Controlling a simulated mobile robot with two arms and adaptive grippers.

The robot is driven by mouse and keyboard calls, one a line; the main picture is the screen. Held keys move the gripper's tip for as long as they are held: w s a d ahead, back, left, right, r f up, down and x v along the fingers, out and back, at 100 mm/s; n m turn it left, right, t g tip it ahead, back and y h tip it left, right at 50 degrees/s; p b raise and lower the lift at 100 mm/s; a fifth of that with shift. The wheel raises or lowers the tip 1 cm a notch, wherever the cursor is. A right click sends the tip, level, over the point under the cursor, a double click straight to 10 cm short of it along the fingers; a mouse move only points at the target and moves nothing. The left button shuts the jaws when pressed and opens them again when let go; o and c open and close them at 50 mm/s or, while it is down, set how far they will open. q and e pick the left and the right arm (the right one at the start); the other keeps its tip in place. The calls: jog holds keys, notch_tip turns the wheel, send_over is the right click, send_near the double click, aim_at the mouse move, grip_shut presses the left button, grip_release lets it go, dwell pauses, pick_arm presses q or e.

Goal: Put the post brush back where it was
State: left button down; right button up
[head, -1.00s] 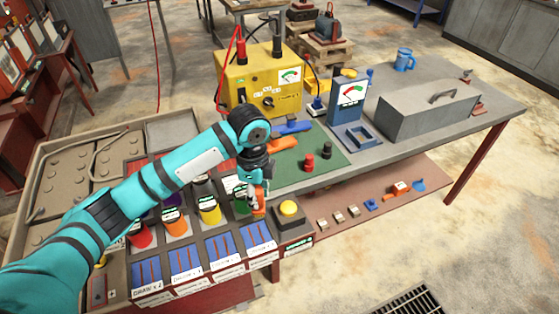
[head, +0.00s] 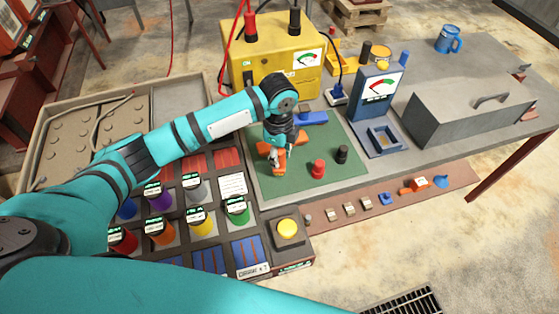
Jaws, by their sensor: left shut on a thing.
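A blue tool (head: 312,118) lies at the back of the mat. My right gripper is not in view.
A red post (head: 318,169) and a black post (head: 342,154) stand right of the gripper. The yellow tester (head: 265,62) with cables is behind. A blue meter stand (head: 378,95) and grey toolbox (head: 465,115) are to the right. Several coloured cups stand in the left tray.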

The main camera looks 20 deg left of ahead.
pick_arm(q)
jog(key=shift+w+f, duration=0.25)
jog(key=shift+f, duration=0.85)
notch_tip(320, 180, down, 2)
jog(key=shift+w+f+p, duration=0.1)
jog(key=shift+f+p, duration=0.05)
jog(key=shift+p, duration=0.2)
jog(key=c, duration=1)
grip_release()
jog(key=shift+f, duration=0.1)
jog(key=shift+r, duration=0.2)
notch_tip(320, 180, up, 10)
jog(key=b, duration=0.2)
jog(key=shift+r+b, duration=0.25)
jog(key=shift+b, duration=0.1)
jog(key=shift+r, duration=0.7)
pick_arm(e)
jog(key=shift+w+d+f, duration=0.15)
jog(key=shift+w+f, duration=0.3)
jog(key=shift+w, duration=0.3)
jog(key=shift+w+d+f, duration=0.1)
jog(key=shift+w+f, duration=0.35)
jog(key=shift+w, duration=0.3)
